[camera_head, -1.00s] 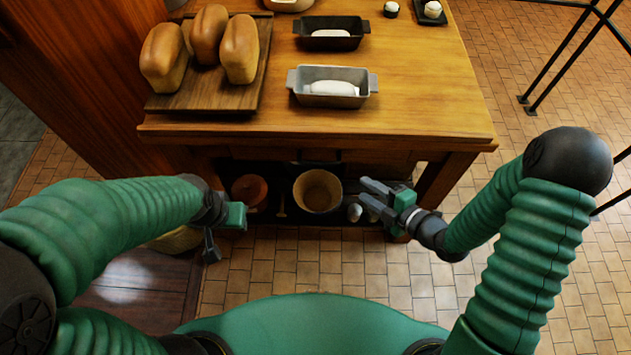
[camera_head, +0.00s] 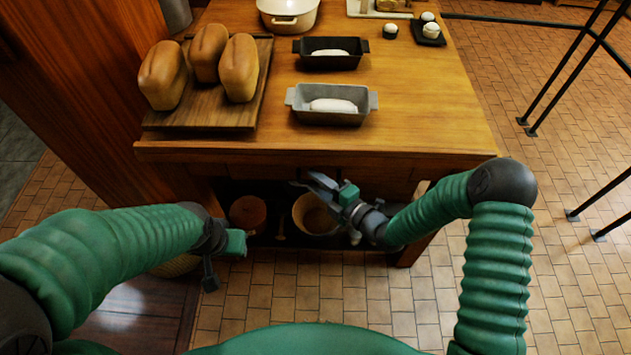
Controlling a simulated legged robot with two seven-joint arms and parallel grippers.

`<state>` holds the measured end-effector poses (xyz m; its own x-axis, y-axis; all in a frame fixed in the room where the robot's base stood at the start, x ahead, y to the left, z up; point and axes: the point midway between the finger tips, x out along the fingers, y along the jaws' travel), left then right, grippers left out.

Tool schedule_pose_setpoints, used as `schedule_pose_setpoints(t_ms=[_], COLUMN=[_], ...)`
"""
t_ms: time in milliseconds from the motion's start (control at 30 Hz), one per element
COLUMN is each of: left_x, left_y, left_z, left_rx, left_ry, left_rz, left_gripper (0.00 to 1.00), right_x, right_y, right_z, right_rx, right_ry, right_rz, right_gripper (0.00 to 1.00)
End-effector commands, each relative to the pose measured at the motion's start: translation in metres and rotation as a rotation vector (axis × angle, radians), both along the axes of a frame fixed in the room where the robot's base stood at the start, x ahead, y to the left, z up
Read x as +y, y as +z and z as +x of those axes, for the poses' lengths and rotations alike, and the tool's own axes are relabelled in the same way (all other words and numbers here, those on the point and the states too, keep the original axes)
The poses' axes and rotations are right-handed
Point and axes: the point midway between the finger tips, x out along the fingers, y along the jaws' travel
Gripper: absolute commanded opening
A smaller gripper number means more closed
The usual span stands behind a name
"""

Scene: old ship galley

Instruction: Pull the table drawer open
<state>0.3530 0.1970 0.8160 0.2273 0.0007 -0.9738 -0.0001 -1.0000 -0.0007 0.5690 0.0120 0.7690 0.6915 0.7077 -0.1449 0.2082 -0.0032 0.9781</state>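The wooden table (camera_head: 420,135) stands in front of me, seen from above. Its drawer front (camera_head: 265,173) is a dark strip under the tabletop edge, mostly in shadow; I cannot make out its handle clearly now. My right gripper (camera_head: 306,181) is just below the table's front edge, close to the middle of the drawer front. Its fingers look parted, with nothing visible between them; contact with the drawer cannot be told. My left gripper (camera_head: 224,262) hangs lower left, open and empty, away from the table front. The drawer looks closed.
On the tabletop are bread loaves on a wooden board (camera_head: 255,103), a grey loaf tin (camera_head: 360,107), a dark loaf tin (camera_head: 330,62) and a white pot (camera_head: 287,14). A bowl (camera_head: 316,215) and a reddish pot (camera_head: 248,214) sit underneath. Black rails (camera_head: 575,72) stand right.

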Motion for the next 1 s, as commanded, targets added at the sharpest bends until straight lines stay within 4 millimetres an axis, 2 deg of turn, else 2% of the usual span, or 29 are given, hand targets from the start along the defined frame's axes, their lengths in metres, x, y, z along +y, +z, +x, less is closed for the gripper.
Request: schedule_pose_setpoints(t_ms=[300, 567, 600, 1000], left_x=[0.0000, 0.0000, 0.0000, 0.0000], left_y=[-0.0004, -0.0004, -0.0004, -0.0005], left_z=[0.0000, 0.0000, 0.0000, 0.0000], left_rx=[0.000, 0.000, 0.000, 0.000], left_ry=[0.000, 0.000, 0.000, 0.000], left_rz=[0.000, 0.000, 0.000, 0.000], left_gripper=[0.36, 0.36, 0.36, 0.36], right_x=[0.0045, 0.0041, 0.0041, 0.0038], right_y=[-0.0008, -0.0009, -0.0010, -0.0021], right_z=[0.0042, 0.0041, 0.0041, 0.0038], right_rx=[0.001, 0.001, 0.001, 0.004], right_ry=[-0.001, -0.001, -0.001, -0.001], right_rz=[0.000, 0.000, 0.000, -0.001], right_gripper=[0.34, 0.02, 0.00, 0.00])
